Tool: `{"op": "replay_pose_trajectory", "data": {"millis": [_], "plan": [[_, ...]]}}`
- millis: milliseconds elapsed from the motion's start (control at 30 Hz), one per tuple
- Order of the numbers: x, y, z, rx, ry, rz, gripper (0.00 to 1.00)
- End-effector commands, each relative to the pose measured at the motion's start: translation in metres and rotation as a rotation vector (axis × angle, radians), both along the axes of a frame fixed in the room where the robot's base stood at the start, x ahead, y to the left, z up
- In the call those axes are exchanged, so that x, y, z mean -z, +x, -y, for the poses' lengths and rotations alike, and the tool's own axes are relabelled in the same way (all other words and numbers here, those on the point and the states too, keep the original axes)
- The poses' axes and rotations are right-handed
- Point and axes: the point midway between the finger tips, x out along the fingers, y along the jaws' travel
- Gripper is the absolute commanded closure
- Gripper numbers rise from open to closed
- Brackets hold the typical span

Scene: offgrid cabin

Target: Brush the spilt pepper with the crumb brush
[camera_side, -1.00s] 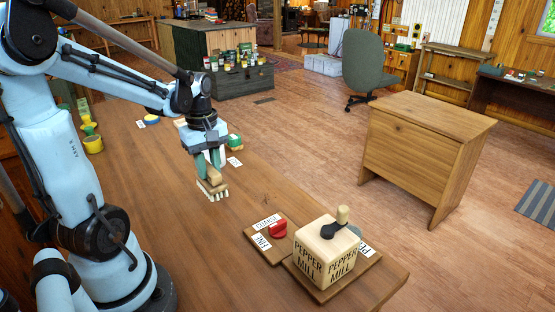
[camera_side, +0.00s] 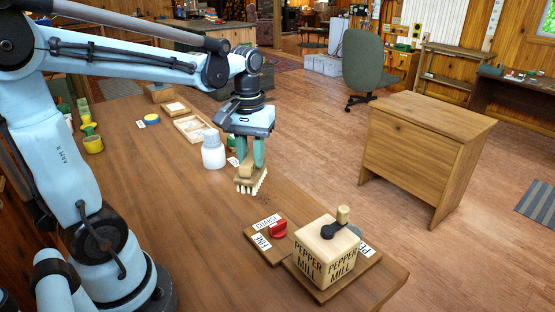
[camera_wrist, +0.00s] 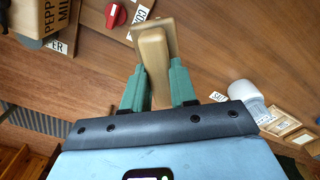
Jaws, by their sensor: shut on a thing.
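My gripper (camera_side: 252,158) is shut on the wooden handle of the crumb brush (camera_side: 245,183). The brush points down with its pale bristles at or just above the table, near the table's right edge; I cannot tell whether they touch. In the wrist view the brush (camera_wrist: 152,48) sits between the green fingers of my gripper (camera_wrist: 158,82). I cannot make out the spilt pepper in either view. The pepper mill (camera_side: 325,252), a pale block with a dark crank, stands on a wooden board nearer the side camera. It also shows in the wrist view (camera_wrist: 46,16).
A red knob (camera_side: 278,230) on a labelled board lies beside the mill. A white bottle (camera_side: 213,153) stands just left of my gripper, with a wooden tray (camera_side: 192,130) behind it. Yellow-green items (camera_side: 92,143) are at the left. The middle of the table (camera_side: 165,205) is clear.

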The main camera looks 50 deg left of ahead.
Motion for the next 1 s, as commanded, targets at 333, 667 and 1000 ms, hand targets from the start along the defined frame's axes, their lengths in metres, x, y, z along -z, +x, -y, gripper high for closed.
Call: {"op": "replay_pose_trajectory", "data": {"millis": [333, 667, 1000], "plan": [[-0.032, 0.018, 0.078, 0.619, 0.0, 0.0, 1.0], [-0.009, 0.026, 0.029, 0.634, 0.0, 0.0, 1.0], [0.023, 0.019, -0.036, 0.592, 0.0, 0.0, 1.0]]}}
